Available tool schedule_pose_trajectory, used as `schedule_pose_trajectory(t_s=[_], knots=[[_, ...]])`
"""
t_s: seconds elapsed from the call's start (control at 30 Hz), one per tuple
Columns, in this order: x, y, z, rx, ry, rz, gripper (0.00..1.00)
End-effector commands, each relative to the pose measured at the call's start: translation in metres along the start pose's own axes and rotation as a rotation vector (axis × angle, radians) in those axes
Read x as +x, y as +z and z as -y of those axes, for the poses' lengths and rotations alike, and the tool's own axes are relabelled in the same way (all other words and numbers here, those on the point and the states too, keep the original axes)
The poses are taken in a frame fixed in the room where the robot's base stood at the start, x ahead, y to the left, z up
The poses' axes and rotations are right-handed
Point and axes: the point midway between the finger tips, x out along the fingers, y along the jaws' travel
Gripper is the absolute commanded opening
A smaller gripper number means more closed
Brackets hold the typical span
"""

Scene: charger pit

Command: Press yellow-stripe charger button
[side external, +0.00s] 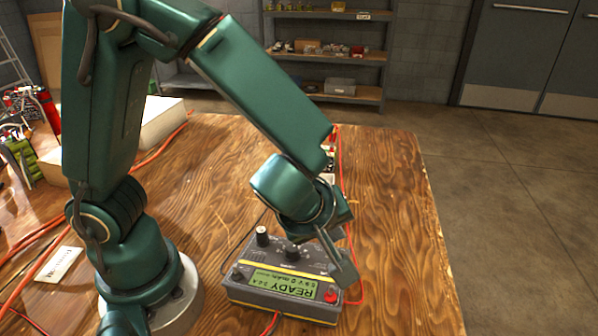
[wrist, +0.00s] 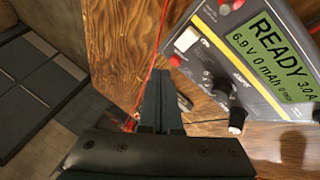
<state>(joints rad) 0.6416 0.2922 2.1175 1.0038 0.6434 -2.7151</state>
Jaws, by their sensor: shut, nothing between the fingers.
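A red button (side external: 331,296) sits beside the display; in the wrist view a red part (wrist: 237,4) shows at the top edge. Dark knobs (wrist: 237,120) stand on the panel. My gripper (side external: 350,282) is shut and empty, pointing down near the charger's right end. In the wrist view its fingers (wrist: 160,88) are left of the charger. Contact cannot be told.
Another device (side external: 328,166) is mostly hidden behind my arm, with orange cable (side external: 351,240) running along the table. A white card (side external: 58,263) and a pale block (side external: 161,122) lie on the left. The table's right side (side external: 405,260) is clear.

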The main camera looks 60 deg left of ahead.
Motion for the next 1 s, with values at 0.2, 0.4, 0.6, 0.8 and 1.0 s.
schedule_pose_trajectory(t_s=[0.2,0.4,0.6,0.8,1.0], knots=[[0.0036,0.0025,0.0029,0.003,-0.001,-0.001,0.00],[0.0060,0.0046,0.0045,0.001,0.000,0.000,0.00],[0.0059,0.0045,0.0044,0.000,0.000,0.000,0.00],[0.0067,0.0050,0.0049,0.001,0.000,0.000,0.00],[0.0083,0.0063,0.0062,0.001,-0.001,0.000,0.00]])
